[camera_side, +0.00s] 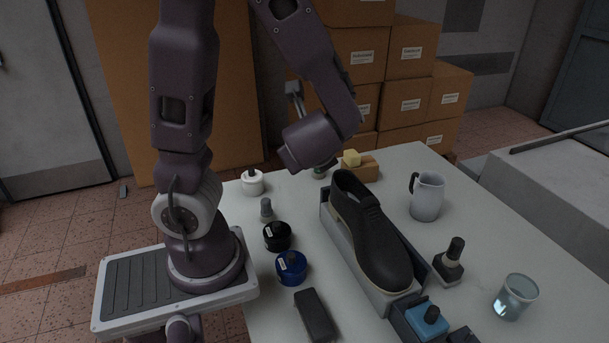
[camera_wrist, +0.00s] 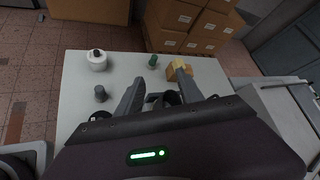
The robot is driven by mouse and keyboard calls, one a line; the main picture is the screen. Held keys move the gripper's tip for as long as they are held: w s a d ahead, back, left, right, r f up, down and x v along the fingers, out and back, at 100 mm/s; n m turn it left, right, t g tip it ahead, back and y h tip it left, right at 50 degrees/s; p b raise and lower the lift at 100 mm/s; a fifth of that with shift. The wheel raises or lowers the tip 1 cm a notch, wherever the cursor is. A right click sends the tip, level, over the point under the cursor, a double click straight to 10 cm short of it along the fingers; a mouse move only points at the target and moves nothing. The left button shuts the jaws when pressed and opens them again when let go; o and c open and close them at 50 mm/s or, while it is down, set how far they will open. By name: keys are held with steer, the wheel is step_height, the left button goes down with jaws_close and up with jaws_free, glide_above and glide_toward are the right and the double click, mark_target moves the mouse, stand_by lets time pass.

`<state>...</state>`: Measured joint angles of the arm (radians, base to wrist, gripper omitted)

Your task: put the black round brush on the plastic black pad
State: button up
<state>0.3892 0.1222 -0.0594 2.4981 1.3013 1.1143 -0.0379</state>
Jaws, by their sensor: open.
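A black round piece with a small knob and pale label (camera_side: 277,236), likely the black round brush, stands left of the shoe in the side view. In the wrist view a dark edge of it seems to show (camera_wrist: 100,115), mostly hidden by my gripper body. A dark flat rectangular block (camera_side: 316,315), perhaps the plastic black pad, lies near the front edge, apart from the round piece. My gripper (camera_wrist: 159,78) is open and empty above the table in the wrist view.
A black shoe (camera_side: 372,230) in a long holder fills the table's middle. A blue round jar (camera_side: 291,268) stands beside the black piece. A white jar (camera_side: 252,182), grey knob (camera_side: 266,207), mug (camera_side: 427,196), dark-handled brush (camera_side: 452,258) and glass (camera_side: 514,296) stand around.

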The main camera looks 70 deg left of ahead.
steer(key=s+d+n+g+h, duration=0.3)
steer(key=s+d+n+h, duration=0.2)
steer(key=s+n, duration=0.55)
steer(key=d+r+n+t+h, duration=0.3)
steer(key=d+r+n+h, duration=0.2)
steer(key=d, duration=0.4)
steer(key=shift+w+d+n+h, duration=0.2)
steer(key=shift+w+n+h, duration=0.15)
steer(key=shift+w, duration=0.1)
